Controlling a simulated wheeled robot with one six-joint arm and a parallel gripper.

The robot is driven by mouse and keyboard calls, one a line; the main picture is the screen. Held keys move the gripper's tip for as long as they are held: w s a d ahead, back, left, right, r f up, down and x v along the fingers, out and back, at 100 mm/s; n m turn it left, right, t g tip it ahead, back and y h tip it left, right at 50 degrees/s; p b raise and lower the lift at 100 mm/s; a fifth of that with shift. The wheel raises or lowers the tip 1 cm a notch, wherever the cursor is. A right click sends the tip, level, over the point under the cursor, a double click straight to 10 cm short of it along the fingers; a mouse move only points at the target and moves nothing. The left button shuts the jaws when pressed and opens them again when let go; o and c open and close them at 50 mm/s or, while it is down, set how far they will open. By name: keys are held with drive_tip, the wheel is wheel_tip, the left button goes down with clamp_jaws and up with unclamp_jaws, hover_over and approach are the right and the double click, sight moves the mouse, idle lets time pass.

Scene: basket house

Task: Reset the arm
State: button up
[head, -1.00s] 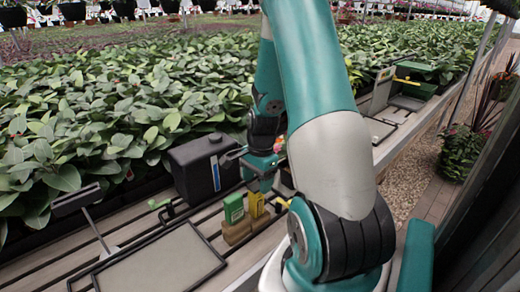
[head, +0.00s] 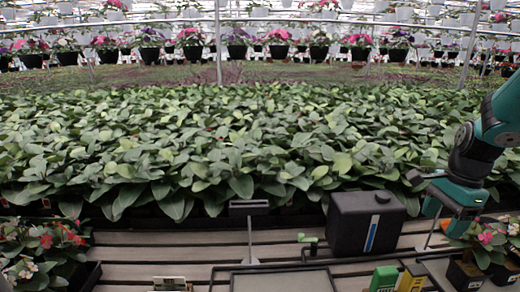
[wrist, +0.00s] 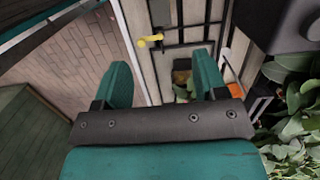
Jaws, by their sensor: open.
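My gripper (head: 446,216) hangs from my teal and black arm at the right side of the head view, above the slatted bench, right of a black canister (head: 367,224). In the wrist view my gripper (wrist: 163,80) shows two teal fingers spread wide apart, with nothing held between them. Beyond the fingers lie the pale bench edge, a yellow handle-like piece (wrist: 150,41) and small items, too small to name surely. The finger tips are partly hard to make out in the head view.
A green box (head: 384,279) and a yellow box (head: 412,277) stand at the front of the bench. A framed tray (head: 225,274), a sign stand (head: 249,208) and a green nozzle (head: 308,239) are left of them. Potted flowers (head: 485,245) stand at right. Dense leafy plants (head: 230,140) fill the back.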

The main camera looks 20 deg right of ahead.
drive_tip(key=w+a+r+n+y, duration=0.1)
drive_tip(key=a+r+n, duration=0.1)
drive_tip(key=a+n, duration=0.65)
drive_tip(key=w+a+r+n, duration=0.1)
drive_tip(key=a+r+n, duration=0.3)
drive_tip(key=a, duration=0.8)
drive_tip(key=s+a+r+n+y, duration=0.1)
drive_tip(key=s+a+n, duration=1)
drive_tip(key=a+n, duration=0.4)
drive_tip(key=shift+s+a+r+y, duration=0.3)
drive_tip(key=shift+s+a+y, duration=0.05)
drive_tip(key=shift+a+y, duration=0.05)
